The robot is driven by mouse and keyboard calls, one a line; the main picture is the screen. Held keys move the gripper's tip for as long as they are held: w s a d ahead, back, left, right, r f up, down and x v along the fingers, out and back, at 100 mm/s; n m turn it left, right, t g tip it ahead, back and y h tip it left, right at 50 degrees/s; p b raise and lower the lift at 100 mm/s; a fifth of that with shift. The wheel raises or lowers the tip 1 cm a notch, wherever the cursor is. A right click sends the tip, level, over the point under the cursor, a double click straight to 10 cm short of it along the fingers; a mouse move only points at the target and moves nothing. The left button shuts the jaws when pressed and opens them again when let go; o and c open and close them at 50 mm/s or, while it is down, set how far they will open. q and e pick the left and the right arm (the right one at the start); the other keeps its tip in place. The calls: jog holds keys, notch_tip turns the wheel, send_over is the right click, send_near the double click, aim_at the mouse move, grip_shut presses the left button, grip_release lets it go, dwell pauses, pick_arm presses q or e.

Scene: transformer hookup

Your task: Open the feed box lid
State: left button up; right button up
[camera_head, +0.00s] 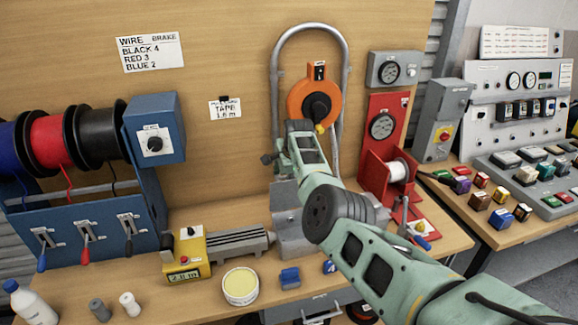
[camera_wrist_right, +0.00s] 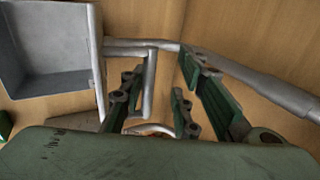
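I cannot clearly make out a lid named as the feed box's. A pale grey metal box or tray (camera_head: 293,239) stands on the bench, partly hidden behind my right arm. In the right wrist view an open-faced grey box (camera_wrist_right: 47,45) shows at the upper left, beside grey metal bars. My right gripper (camera_head: 284,144) is in front of the grey tube hoop, below the orange reel. In the right wrist view its fingers (camera_wrist_right: 158,104) are spread, with a grey bar showing between them; contact cannot be told. My left gripper is not in view.
The grey tube hoop (camera_head: 309,28) frames the orange reel (camera_head: 303,99). A blue spool stand (camera_head: 85,235) is at left. The yellow counter (camera_head: 187,257), yellow tin (camera_head: 240,286) and blue part (camera_head: 289,278) sit in front. A red stand (camera_head: 383,105) and grey switch box (camera_head: 446,105) are at right.

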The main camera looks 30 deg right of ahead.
jog(key=v, duration=1.2)
